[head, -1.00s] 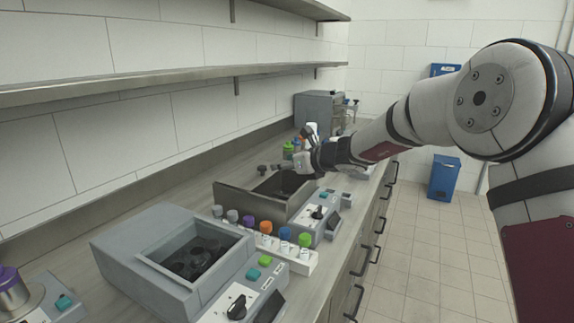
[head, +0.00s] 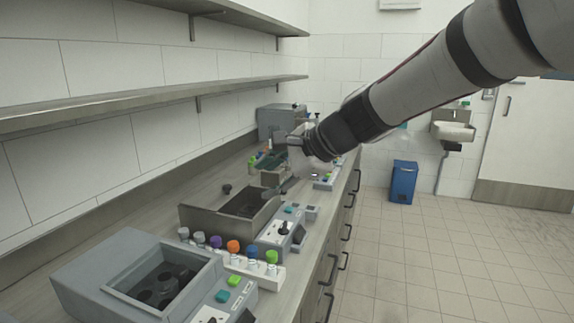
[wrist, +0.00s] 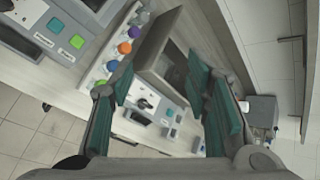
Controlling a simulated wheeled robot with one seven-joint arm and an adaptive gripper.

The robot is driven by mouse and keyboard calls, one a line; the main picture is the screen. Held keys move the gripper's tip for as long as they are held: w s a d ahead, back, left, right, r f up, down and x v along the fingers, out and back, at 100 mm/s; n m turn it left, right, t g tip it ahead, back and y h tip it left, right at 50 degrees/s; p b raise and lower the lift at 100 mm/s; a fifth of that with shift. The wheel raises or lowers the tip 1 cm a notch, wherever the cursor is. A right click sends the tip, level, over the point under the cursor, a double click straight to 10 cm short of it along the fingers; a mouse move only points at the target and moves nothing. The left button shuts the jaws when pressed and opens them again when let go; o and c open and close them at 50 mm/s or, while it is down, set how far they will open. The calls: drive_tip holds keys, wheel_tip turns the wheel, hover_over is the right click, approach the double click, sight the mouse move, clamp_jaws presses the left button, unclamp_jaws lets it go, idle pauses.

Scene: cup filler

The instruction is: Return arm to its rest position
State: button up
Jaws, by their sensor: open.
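My arm reaches in from the upper right of the head view, raised above the counter. My gripper (head: 272,174) hangs at its end over the far part of the counter, beyond the open metal bath (head: 187,220). In the wrist view my gripper (wrist: 160,72) shows two teal-padded fingers spread wide apart. Nothing is held between them. The bath (wrist: 150,42), its control panel and a row of capped tubes lie below, seen between and beyond the fingers.
A grey centrifuge-like device (head: 75,290) stands at the near left. A white tube rack (head: 268,280) with several coloured caps is beside it. A grey box-shaped machine (head: 280,122) stands at the back. Shelves (head: 150,102) run along the left wall.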

drive_tip(key=s+d+n+h+p, duration=0.1)
drive_tip(key=s+d+n+h, duration=0.1)
drive_tip(key=s+d+n, duration=0.2)
drive_tip(key=s+d+f+n+g+h+p, duration=0.1)
drive_tip(key=s+d+n+h+p, duration=0.1)
drive_tip(key=s+d, duration=0.9)
drive_tip(key=s+d+f+n+g+h+p, duration=0.1)
drive_tip(key=s+d+n+h, duration=0.3)
drive_tip(key=s, duration=1.5)
drive_tip(key=d+n, duration=0.3)
drive_tip(key=shift+d+f, duration=0.15)
drive_tip(key=shift+d, duration=0.25)
